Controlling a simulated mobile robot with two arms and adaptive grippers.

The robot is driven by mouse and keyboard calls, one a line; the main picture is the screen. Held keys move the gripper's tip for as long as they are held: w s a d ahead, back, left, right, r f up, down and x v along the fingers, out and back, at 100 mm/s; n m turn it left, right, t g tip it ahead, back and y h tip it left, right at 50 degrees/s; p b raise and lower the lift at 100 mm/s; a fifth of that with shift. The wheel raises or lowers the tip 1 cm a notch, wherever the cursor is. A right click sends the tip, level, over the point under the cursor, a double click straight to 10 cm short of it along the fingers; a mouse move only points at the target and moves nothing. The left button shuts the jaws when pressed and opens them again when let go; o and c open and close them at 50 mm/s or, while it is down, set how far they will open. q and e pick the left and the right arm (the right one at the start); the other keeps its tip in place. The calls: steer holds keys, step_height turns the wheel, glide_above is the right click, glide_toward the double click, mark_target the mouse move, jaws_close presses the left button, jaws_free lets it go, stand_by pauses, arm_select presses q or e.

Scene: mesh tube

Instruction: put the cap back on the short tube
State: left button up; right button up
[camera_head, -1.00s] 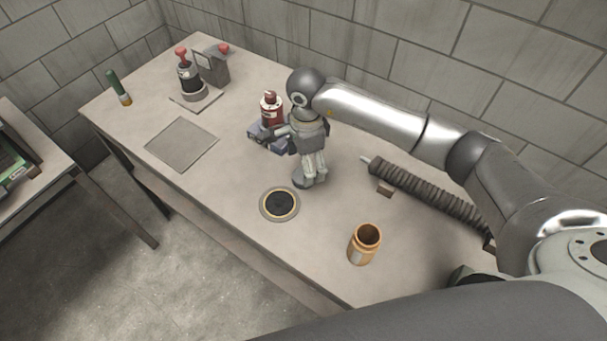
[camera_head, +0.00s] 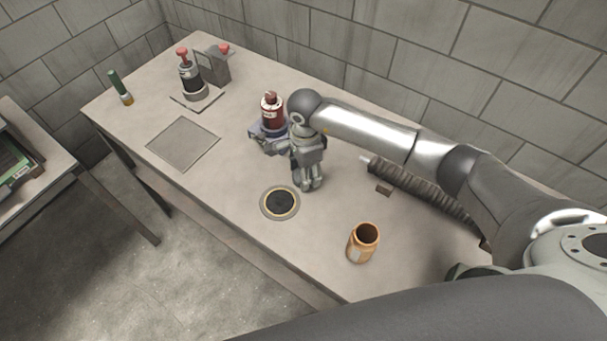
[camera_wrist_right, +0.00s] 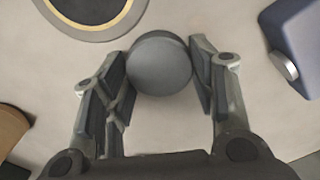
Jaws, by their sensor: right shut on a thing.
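The short tube is most likely the orange-brown open tube (camera_head: 362,243), which stands upright at the table's front edge with its dark mouth facing up. In the right wrist view, part of an orange-brown thing (camera_wrist_right: 12,131) shows at the left edge. My right gripper (camera_head: 312,184) is over the table, behind and left of the tube. It is shut on a round, smooth grey piece (camera_wrist_right: 160,63), most likely the cap, which sits between both fingers. In the head view the fingers mostly hide this piece. My left gripper is not in view.
A round dark pad with a yellow ring (camera_head: 280,203) lies left of the right gripper. A red bottle on a blue-grey base (camera_head: 272,112) stands behind it. A ribbed dark hose (camera_head: 425,190) and a small brown block (camera_head: 384,189) lie to the right. A flat grey plate (camera_head: 183,144) lies left.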

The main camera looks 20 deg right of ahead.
steer(key=shift+r, duration=0.15)
steer(key=shift+w+r, duration=0.1)
steer(key=shift+r, duration=0.55)
arm_select(q)
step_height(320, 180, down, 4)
steer(key=b, duration=0.4)
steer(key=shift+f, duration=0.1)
arm_select(e)
steer(key=s+a+r, duration=0.5)
steer(key=s+r, duration=0.6)
steer(key=s, duration=0.2)
steer(key=shift+r, duration=0.25)
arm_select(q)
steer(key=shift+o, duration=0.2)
arm_select(e)
steer(key=shift+s, duration=0.1)
